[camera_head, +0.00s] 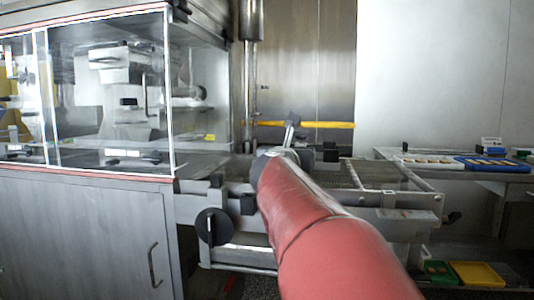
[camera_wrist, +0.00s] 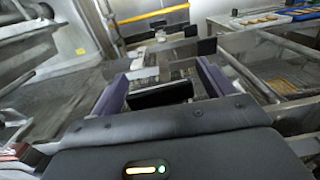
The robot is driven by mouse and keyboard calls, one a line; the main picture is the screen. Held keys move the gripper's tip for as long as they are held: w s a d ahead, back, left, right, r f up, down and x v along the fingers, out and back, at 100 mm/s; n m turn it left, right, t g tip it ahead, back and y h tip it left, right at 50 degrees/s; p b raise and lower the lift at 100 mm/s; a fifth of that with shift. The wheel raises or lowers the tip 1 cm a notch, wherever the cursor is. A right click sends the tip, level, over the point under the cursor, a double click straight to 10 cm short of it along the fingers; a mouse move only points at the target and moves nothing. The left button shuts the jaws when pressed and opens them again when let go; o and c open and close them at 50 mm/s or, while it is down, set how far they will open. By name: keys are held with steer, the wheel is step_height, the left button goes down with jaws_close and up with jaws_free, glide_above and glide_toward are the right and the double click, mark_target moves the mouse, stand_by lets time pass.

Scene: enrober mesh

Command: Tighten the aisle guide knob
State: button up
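My gripper (camera_wrist: 162,72) is open in the wrist view, its two purple-grey fingers wide apart over the conveyor. A black block-like part (camera_wrist: 160,93) shows between the fingers, nearer the palm; I cannot tell whether they touch it. Beyond the fingertips are a small pale fitting (camera_wrist: 160,36) and a dark block (camera_wrist: 206,46) on the conveyor frame. In the head view my red arm hides most of the gripper. A black part (camera_head: 330,152) and a large round black knob (camera_head: 213,226) show on the machine. I cannot tell which part is the aisle guide knob.
A clear-walled enclosure (camera_head: 105,95) on a steel cabinet stands at the left. The mesh conveyor (camera_head: 375,174) runs right of my arm. A side table (camera_head: 470,173) holds trays, including a blue one (camera_head: 492,163). A yellow bar (camera_head: 325,125) crosses behind.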

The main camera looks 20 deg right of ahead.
steer(key=v, duration=0.7)
steer(key=shift+s+a, duration=0.25)
steer(key=shift+s, duration=0.1)
